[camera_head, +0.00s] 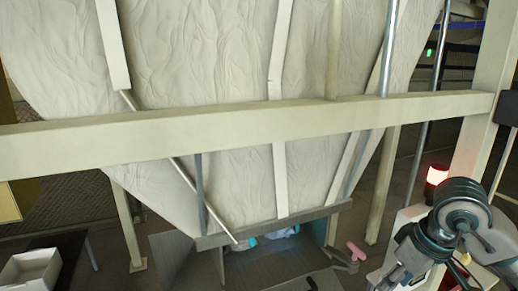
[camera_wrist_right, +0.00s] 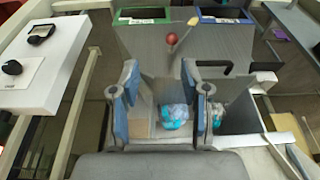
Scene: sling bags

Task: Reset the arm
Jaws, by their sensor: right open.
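My right arm (camera_head: 460,220) is at the lower right of the head view, bent beside a white stand. The right wrist view shows my right gripper (camera_wrist_right: 162,85) with its two blue-padded fingers apart and nothing between them. Beyond and below the fingers lies a pale blue and teal bundle (camera_wrist_right: 175,117) in a grey chute. A second bundle (camera_wrist_right: 215,108) is partly hidden by the right finger. My left gripper is not in view.
A large pale hopper (camera_head: 230,60) with a cream crossbeam (camera_head: 250,128) fills the head view. A red lamp (camera_head: 437,174) stands by my right arm. The wrist view shows a green-rimmed bin (camera_wrist_right: 140,15), a blue-rimmed bin (camera_wrist_right: 222,14), a red-knobbed lever (camera_wrist_right: 172,38) and a white table (camera_wrist_right: 42,65).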

